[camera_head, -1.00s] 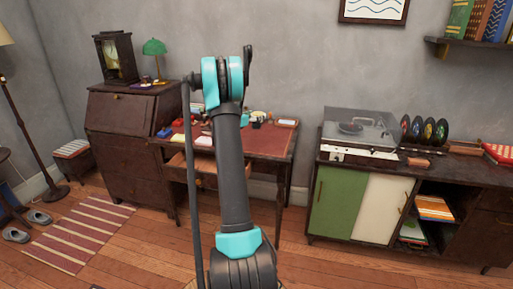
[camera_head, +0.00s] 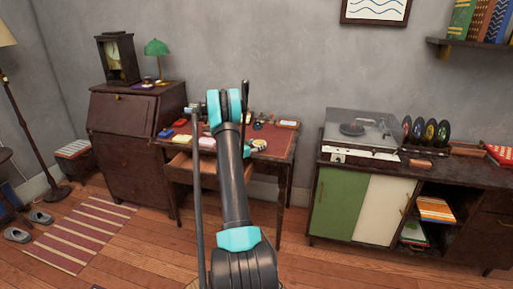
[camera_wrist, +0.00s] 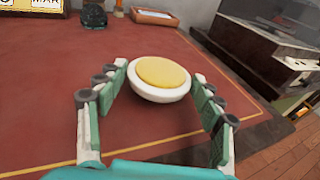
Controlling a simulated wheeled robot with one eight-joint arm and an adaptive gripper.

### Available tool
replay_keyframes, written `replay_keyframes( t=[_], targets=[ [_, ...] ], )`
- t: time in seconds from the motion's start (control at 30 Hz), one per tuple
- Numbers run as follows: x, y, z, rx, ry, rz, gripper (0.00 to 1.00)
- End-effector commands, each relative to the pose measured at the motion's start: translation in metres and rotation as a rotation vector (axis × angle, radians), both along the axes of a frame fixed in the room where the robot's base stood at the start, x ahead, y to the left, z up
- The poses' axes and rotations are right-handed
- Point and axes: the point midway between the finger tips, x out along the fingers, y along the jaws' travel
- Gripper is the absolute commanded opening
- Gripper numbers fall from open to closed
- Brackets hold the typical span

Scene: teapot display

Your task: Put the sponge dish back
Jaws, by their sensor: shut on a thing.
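The sponge dish (camera_wrist: 160,94) is a small white round dish with a yellow sponge (camera_wrist: 161,72) in it. It sits between the fingers of my gripper (camera_wrist: 162,80) in the wrist view. The gripper is shut on it, with one finger on each side. The dish is over the red desk top (camera_wrist: 60,105); I cannot tell whether it touches the surface.
Bare red desk top lies around the dish. The desk's right edge is close. A record player (camera_head: 357,132) stands on the cabinet to the right.

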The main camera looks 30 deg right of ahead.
Motion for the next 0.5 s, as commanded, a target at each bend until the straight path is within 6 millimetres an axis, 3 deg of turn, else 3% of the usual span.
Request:
replay_keyframes(
  t=[0.1, 0.43, 0.47, 0.5],
  targets=[
    [-0.0002, 0.0001, -0.0105, 0.0, 0.0, 0.0, 0.31],
    [-0.0002, 0.0001, -0.0131, 0.0, 0.0, 0.0, 0.31],
    [-0.0003, 0.0001, -0.0127, 0.0, 0.0, 0.0, 0.71],
    [-0.0002, 0.0001, -0.0126, 0.0, 0.0, 0.0, 0.76]
  ],
)
